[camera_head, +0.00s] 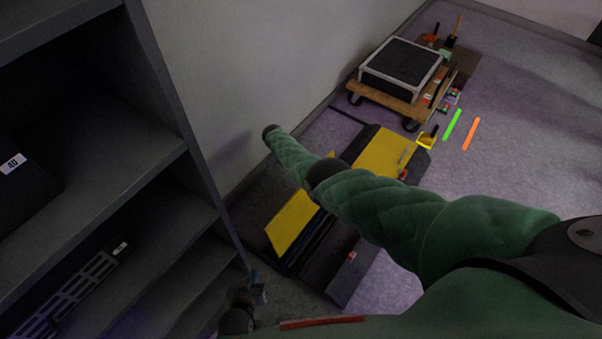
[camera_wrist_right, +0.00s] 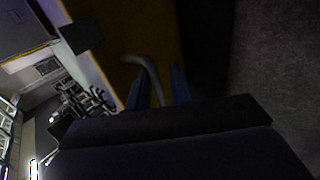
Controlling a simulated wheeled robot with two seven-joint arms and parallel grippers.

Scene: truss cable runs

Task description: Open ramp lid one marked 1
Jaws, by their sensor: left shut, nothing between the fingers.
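A dark cable ramp with yellow lids lies on the floor in the head view. The nearer yellow lid (camera_head: 291,222) looks tilted up beside a dark channel. The farther yellow lid (camera_head: 382,152) carries a grey handle (camera_head: 404,156). I cannot read a number on either. My green right arm crosses over the ramp and its gripper is hidden there. In the right wrist view my right gripper (camera_wrist_right: 161,88) has its blue fingers apart, with a curved grey handle (camera_wrist_right: 150,72) between them over a yellow-brown surface. My left gripper (camera_head: 259,288) is shut and empty, low beside the shelf.
A grey shelf rack (camera_head: 190,150) stands at the left. A wooden dolly (camera_head: 395,98) with a black case (camera_head: 402,62) is beyond the ramp by the wall. Green (camera_head: 452,125) and orange (camera_head: 471,134) strips lie on the floor. Open floor extends at the right.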

